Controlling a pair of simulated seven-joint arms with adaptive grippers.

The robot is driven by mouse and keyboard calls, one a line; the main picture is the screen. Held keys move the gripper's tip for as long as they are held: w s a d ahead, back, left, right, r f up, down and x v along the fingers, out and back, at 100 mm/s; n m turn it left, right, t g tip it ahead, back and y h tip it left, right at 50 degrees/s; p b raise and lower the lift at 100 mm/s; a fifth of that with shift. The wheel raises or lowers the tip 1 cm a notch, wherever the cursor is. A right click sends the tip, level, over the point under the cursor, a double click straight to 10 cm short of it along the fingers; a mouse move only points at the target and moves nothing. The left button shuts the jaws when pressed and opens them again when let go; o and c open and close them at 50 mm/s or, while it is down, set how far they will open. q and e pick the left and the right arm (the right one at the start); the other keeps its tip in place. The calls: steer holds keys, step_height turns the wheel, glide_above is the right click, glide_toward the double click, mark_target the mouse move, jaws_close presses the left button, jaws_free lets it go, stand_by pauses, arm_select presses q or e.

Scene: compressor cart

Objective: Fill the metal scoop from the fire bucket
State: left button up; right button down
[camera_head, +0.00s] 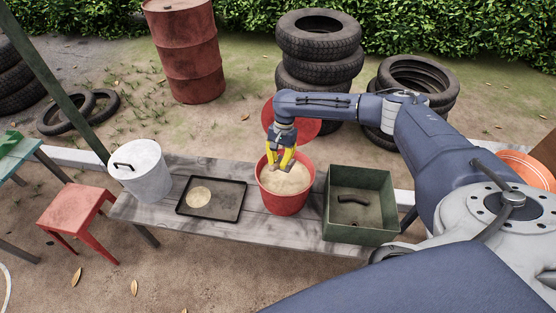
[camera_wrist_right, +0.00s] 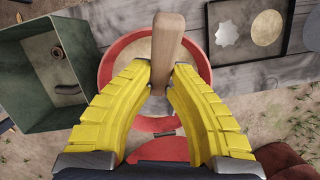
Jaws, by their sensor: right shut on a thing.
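The red fire bucket (camera_head: 284,203) stands on the grey bench, filled with pale sand (camera_head: 287,180). My right gripper (camera_head: 281,163) points down over the bucket at its back left part. In the right wrist view, its yellow fingers (camera_wrist_right: 161,88) are shut on a wooden handle (camera_wrist_right: 168,45), which I take for the scoop's. The fire bucket's red rim (camera_wrist_right: 117,52) shows behind the fingers. The metal part of the scoop is mostly hidden, so I cannot tell whether it touches the sand. My left gripper is not in view.
On the bench (camera_head: 258,232), a black tray (camera_head: 238,215) with a pale disc (camera_head: 199,197) and a lidded white bucket (camera_head: 147,180) stand left of the fire bucket. A green box (camera_head: 372,234) holding a dark curved piece (camera_head: 352,199) stands close on its right.

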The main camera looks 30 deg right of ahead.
steer(key=shift+w+d+f+g+y, duration=0.15)
steer(key=shift+f+y, duration=0.1)
steer(key=shift+f, duration=0.3)
steer(key=shift+w+d+f+g+y, duration=0.15)
steer(key=shift+f+y, duration=0.1)
steer(key=shift+f, duration=0.3)
step_height(320, 180, down, 8)
steer(key=w+d, duration=0.1)
steer(key=d, duration=0.1)
steer(key=shift+w+d, duration=0.15)
steer(key=shift+w, duration=0.1)
steer(key=shift+d+f, duration=0.1)
steer(key=shift+f, duration=0.1)
stand_by(0.7)
step_height(320, 180, up, 13)
stand_by(1.7)
steer(key=shift+r, duration=0.1)
stand_by(0.3)
